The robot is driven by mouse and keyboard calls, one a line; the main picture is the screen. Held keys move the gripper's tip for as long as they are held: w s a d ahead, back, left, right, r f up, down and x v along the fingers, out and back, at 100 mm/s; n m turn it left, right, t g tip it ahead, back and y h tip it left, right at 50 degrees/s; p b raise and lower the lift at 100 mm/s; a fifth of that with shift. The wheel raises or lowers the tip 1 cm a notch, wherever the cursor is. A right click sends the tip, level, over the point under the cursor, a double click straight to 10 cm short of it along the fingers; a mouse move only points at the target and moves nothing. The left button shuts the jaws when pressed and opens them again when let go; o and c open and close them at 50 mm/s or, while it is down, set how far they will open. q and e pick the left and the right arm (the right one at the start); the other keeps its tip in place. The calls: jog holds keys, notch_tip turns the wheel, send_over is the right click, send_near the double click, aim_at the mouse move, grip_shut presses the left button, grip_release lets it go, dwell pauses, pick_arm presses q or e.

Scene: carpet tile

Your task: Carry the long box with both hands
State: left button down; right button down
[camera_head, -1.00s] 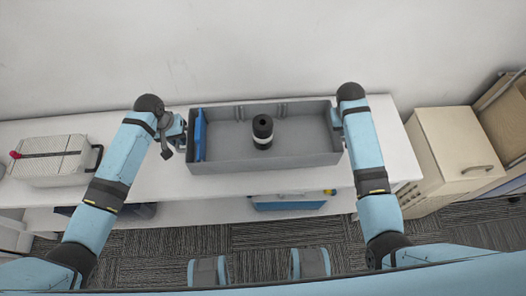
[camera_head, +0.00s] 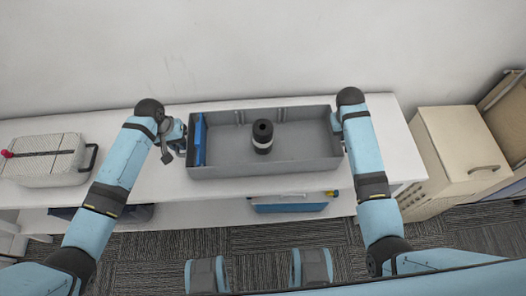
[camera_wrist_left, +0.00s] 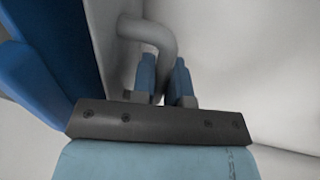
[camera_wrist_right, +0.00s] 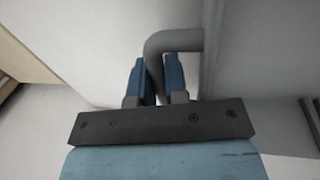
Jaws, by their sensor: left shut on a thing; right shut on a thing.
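The long box (camera_head: 265,169) is a grey open-topped tray in the middle of the head view, over the white table. My left gripper (camera_head: 181,143) is at its left end, and my right gripper (camera_head: 338,122) is at its right end. In the left wrist view, the fingers (camera_wrist_left: 164,78) are shut around a grey bent handle (camera_wrist_left: 150,35). In the right wrist view, the fingers (camera_wrist_right: 159,80) are shut around a similar handle (camera_wrist_right: 170,42). Any gap under the box cannot be made out.
A beige cabinet (camera_head: 455,145) stands at the right. A blue container (camera_head: 290,203) is on the lower shelf. A plain wall is behind.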

pick_arm(q)
jog(key=shift+f+b, duration=0.5)
jog(key=shift+f, duration=0.2)
pick_arm(e)
jog(key=shift+f, duration=0.7)
pick_arm(q)
jog(key=c, duration=1.1)
grip_release()
jog(key=shift+r, duration=0.1)
pick_arm(e)
jog(key=c, duration=1.1)
grip_release()
jog(key=shift+r, duration=0.1)
